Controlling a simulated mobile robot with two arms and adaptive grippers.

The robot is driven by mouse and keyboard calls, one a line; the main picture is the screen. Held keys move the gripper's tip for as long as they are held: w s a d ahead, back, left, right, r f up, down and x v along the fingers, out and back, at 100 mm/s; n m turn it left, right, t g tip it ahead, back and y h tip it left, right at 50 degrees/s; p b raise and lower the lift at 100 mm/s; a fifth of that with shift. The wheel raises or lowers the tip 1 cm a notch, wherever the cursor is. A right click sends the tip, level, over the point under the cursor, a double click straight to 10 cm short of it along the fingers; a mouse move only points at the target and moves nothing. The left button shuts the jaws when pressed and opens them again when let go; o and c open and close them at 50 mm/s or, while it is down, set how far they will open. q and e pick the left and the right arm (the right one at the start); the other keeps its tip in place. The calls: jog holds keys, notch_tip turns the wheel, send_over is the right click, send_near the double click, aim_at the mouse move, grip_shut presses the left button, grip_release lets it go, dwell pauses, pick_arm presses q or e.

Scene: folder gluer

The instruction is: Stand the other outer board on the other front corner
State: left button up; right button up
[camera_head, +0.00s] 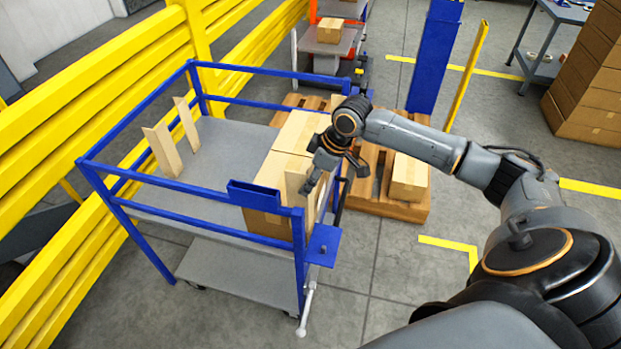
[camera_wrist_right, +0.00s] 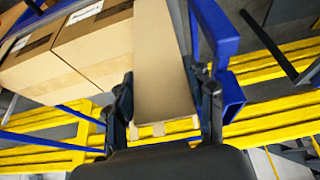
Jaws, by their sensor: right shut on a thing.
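My right gripper (camera_head: 318,178) reaches over the front right part of the blue-framed cart (camera_head: 205,212) from the right. It is shut on a tan cardboard corner board (camera_head: 296,188), close beside the cartons (camera_head: 285,165) on the shelf. In the right wrist view the board (camera_wrist_right: 163,65) lies between the two fingers (camera_wrist_right: 168,112). Its lower end is hidden in the head view, so I cannot tell whether it touches the shelf. Two similar boards, a nearer one (camera_head: 163,150) and a farther one (camera_head: 187,124), stand at the cart's left side. My left gripper is out of view.
Blue rails surround the cart, with a blue holder (camera_head: 253,193) on the front rail and a small blue plate (camera_head: 323,245) at its right corner. A wooden pallet (camera_head: 395,205) with a carton (camera_head: 408,177) stands right of it. Yellow barriers run along the left.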

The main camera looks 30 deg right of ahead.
aim_at(312, 204)
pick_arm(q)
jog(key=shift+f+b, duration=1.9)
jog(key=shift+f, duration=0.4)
pick_arm(e)
jog(key=shift+f, duration=5.45)
jog(key=o, duration=1.6)
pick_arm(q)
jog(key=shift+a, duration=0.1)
pick_arm(e)
jog(key=shift+r, duration=0.2)
jog(key=v, duration=1.1)
jog(key=shift+s+d+r, duration=0.1)
jog(key=shift+r, duration=0.2)
